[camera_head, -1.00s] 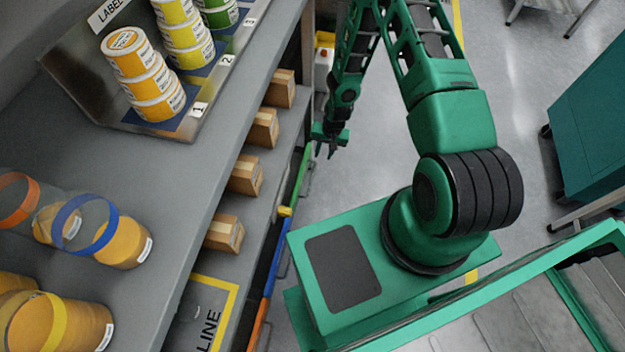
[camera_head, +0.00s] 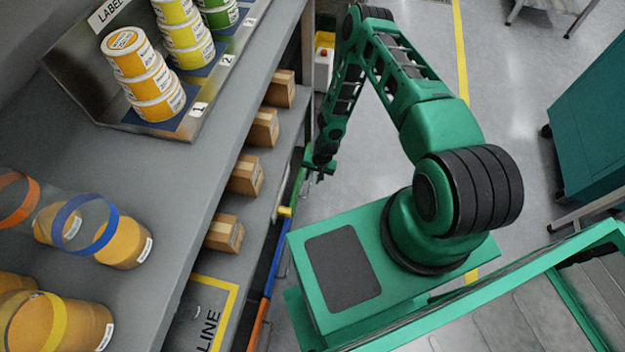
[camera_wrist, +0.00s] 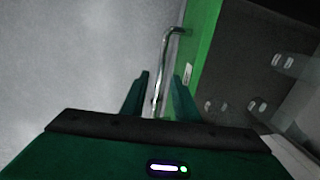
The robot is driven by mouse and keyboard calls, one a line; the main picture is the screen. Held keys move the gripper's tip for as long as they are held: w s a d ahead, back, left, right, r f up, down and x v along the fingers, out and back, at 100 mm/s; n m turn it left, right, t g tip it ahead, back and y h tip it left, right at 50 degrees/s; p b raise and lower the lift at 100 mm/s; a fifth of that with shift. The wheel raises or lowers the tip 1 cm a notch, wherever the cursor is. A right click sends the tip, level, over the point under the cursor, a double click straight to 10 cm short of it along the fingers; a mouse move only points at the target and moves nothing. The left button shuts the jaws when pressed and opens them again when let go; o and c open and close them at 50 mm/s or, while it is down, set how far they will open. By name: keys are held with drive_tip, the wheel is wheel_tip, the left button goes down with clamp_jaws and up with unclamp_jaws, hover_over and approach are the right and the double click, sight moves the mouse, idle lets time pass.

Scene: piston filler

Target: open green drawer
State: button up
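The green drawer (camera_wrist: 203,50) shows in the wrist view as a bright green front right of the picture's middle. Its metal bar handle (camera_wrist: 164,62) stands out from it and runs down between my fingers. My gripper (camera_wrist: 159,95) is open, one finger on each side of the handle, with gaps visible. The handle's lower end is hidden behind the gripper body. In the head view my gripper (camera_head: 320,170) is beside the thin green edge of the drawer (camera_head: 297,178), under the bench; its fingers are too small to read there.
Blue (camera_head: 273,258) and orange (camera_head: 258,325) drawer fronts lie nearer along the same bench. Several cardboard boxes (camera_head: 245,175) stand on the shelf above. The grey floor (camera_head: 420,30) right of the bench is mostly open.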

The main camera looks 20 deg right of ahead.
drive_tip(key=shift+a+f, duration=0.15)
drive_tip(key=shift+f, duration=0.8)
clamp_jaws()
drive_tip(key=shift+d, duration=0.2)
